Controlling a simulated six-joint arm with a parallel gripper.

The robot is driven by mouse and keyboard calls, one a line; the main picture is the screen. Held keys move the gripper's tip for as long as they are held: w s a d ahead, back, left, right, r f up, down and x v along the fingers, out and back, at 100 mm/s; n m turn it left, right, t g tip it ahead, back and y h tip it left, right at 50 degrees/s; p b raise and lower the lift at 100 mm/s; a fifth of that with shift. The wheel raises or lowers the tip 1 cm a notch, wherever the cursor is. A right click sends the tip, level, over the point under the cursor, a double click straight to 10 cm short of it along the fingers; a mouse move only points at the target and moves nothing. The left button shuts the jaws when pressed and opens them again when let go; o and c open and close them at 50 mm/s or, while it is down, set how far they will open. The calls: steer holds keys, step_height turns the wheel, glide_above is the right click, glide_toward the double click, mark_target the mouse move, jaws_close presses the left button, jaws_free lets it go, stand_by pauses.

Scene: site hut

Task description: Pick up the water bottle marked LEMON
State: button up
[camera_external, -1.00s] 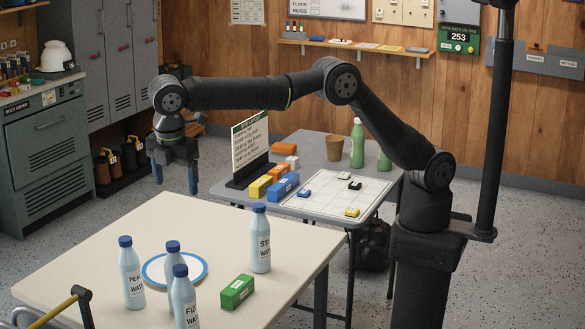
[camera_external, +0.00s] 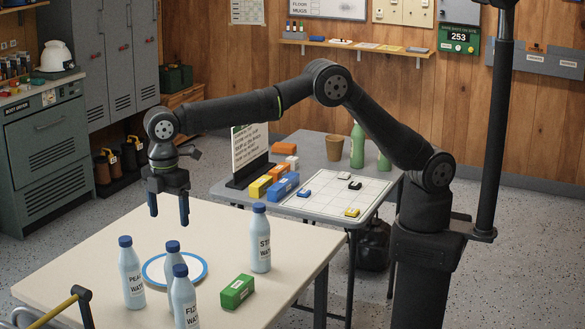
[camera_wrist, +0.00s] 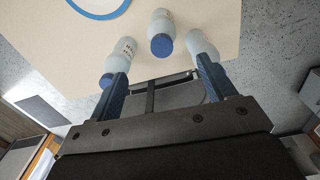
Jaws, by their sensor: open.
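Several pale blue bottles with dark blue caps stand on the cream table. In the external view, one at left reads "PEA… WAT…" (camera_external: 132,278), one at right "ST… WAT…" (camera_external: 260,240) and the front one "FIZ… WAT…" (camera_external: 185,302). The label of the bottle behind the front one (camera_external: 172,262) is hidden; no LEMON label is readable. My gripper (camera_external: 169,216) is open and empty, pointing down above the table, behind the bottles. In the wrist view, bottles show at left (camera_wrist: 124,56), middle (camera_wrist: 161,24) and right (camera_wrist: 198,42), beyond my gripper's fingertips (camera_wrist: 162,68).
A second table (camera_external: 312,150) behind holds a sign (camera_external: 250,142), coloured blocks, a cup and green bottles. The cream table's back part (camera_external: 215,215) is clear.

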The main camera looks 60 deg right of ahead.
mark_target(172, 243)
step_height(172, 243, down, 12)
steer(key=shift+s+r, duration=0.1)
steer(key=shift+s, duration=0.05)
jaws_close()
stand_by(0.6)
